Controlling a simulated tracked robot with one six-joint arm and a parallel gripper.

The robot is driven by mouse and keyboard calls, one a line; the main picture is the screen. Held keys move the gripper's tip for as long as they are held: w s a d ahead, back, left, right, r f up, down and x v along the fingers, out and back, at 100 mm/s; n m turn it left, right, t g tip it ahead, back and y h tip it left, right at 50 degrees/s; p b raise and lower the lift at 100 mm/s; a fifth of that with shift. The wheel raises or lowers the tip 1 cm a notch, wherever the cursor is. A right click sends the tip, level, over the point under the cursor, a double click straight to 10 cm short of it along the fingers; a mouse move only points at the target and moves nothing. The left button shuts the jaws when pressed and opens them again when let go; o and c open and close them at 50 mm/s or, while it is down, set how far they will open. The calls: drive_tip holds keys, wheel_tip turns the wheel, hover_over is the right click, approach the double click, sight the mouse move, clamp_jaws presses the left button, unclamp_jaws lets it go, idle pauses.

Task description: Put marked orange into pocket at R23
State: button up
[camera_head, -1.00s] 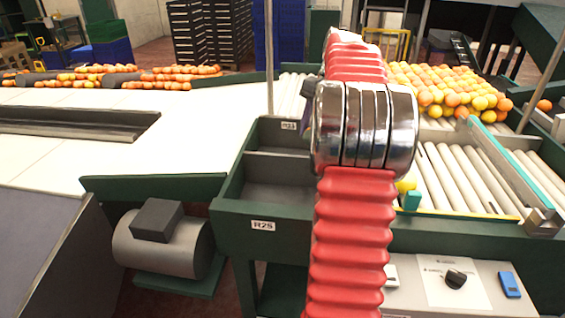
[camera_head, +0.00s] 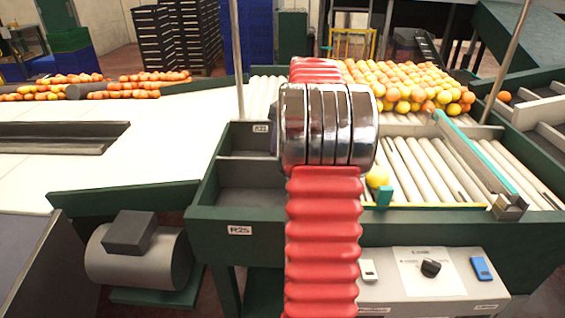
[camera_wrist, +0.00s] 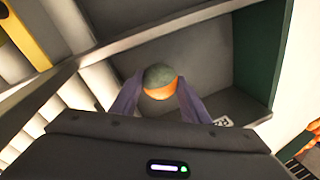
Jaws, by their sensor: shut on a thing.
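The marked orange (camera_wrist: 161,82), orange below with a grey-green patch on top, is between the two purple fingers of my gripper (camera_wrist: 158,98) in the wrist view. My gripper is shut on it, above the grey floor of a pocket (camera_wrist: 205,50). A small label (camera_wrist: 222,122) beside the right finger is too blurred to read. In the head view the R23 label (camera_head: 261,128) marks the far pocket (camera_head: 237,142) of the green-framed bin, left of my red-sleeved arm. The arm hides the orange and most of the gripper there.
A nearer pocket (camera_head: 250,200) lies in front of a divider (camera_head: 250,160), above the R25 label (camera_head: 239,230). A yellow fruit (camera_head: 377,177) sits on the rollers (camera_head: 420,170) at right. Many oranges (camera_head: 410,80) are heaped behind. A post (camera_head: 237,60) rises beside the bin.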

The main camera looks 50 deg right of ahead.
drive_tip(key=shift+s+x, duration=0.2)
drive_tip(key=shift+x, duration=0.7)
drive_tip(key=shift+s+x, duration=0.2)
drive_tip(key=shift+x, duration=0.7)
drive_tip(key=shift+f, duration=0.15)
drive_tip(key=o, duration=0.9)
drive_tip(key=v, duration=1.2)
